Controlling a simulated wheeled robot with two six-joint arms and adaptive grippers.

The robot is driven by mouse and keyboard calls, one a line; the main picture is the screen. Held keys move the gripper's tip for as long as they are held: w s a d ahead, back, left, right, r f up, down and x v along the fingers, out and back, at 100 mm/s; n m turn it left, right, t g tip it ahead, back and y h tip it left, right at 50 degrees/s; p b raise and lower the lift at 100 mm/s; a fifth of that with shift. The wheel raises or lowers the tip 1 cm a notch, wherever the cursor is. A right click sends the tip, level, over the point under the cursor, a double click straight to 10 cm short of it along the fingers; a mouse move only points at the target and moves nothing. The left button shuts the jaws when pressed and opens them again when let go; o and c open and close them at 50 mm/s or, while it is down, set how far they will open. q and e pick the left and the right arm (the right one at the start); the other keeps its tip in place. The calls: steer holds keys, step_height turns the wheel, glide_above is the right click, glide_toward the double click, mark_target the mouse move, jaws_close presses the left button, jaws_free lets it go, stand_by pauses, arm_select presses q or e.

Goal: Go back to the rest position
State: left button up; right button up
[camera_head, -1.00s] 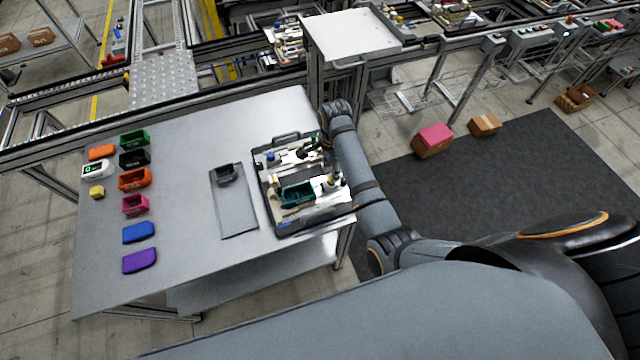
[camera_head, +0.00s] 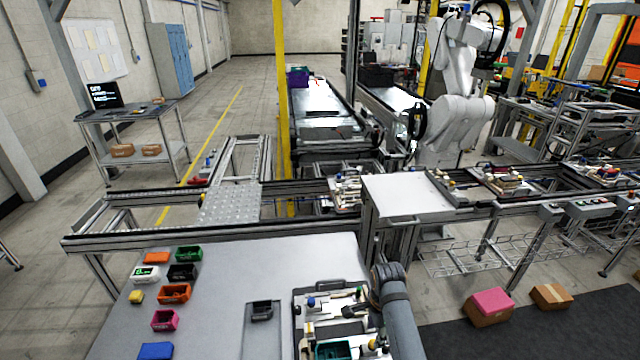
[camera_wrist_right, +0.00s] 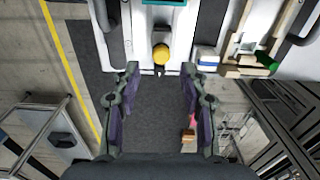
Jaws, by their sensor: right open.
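My right arm (camera_head: 402,322) comes up from the bottom of the head view, beside the right edge of the pallet fixture (camera_head: 299,340). My right gripper (camera_wrist_right: 160,103) shows clearly in the right wrist view, with its two fingers apart and nothing between them. Past its fingertips are dark floor and a yellow-topped part (camera_wrist_right: 161,54) of the fixture. In the head view the right gripper is small and partly hidden by its own wrist, over the fixture. A teal part (camera_head: 333,350) lies in the fixture at the bottom edge. My left gripper is not in view.
The grey table (camera_head: 225,300) holds a dark holder (camera_head: 261,310) and, at left, several coloured bins such as the orange one (camera_head: 174,294). A white-topped stand (camera_head: 408,195) and conveyor rails are behind. A pink-topped box (camera_head: 488,306) lies on the floor at right.

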steer(key=s+d+r+n+t+h, duration=0.1)
steer(key=s+d+r+n+t, duration=0.15)
steer(key=s+n, duration=0.65)
steer(key=s+d+r+n+t, duration=0.1)
steer(key=s+d+r+n, duration=0.25)
steer(key=s+n, duration=0.6)
step_height(320, 180, down, 35)
steer(key=s+d+g+b, duration=0.1)
steer(key=s+d+b, duration=0.15)
steer(key=b, duration=0.55)
steer(key=s+f+m+g+b, duration=0.1)
steer(key=s+f+b, duration=0.4)
steer(key=s+f, duration=1.3)
step_height(320, 180, down, 3)
steer(key=shift+s+d+f, duration=0.1)
steer(key=shift+s+d, duration=0.2)
steer(key=shift+d, duration=0.15)
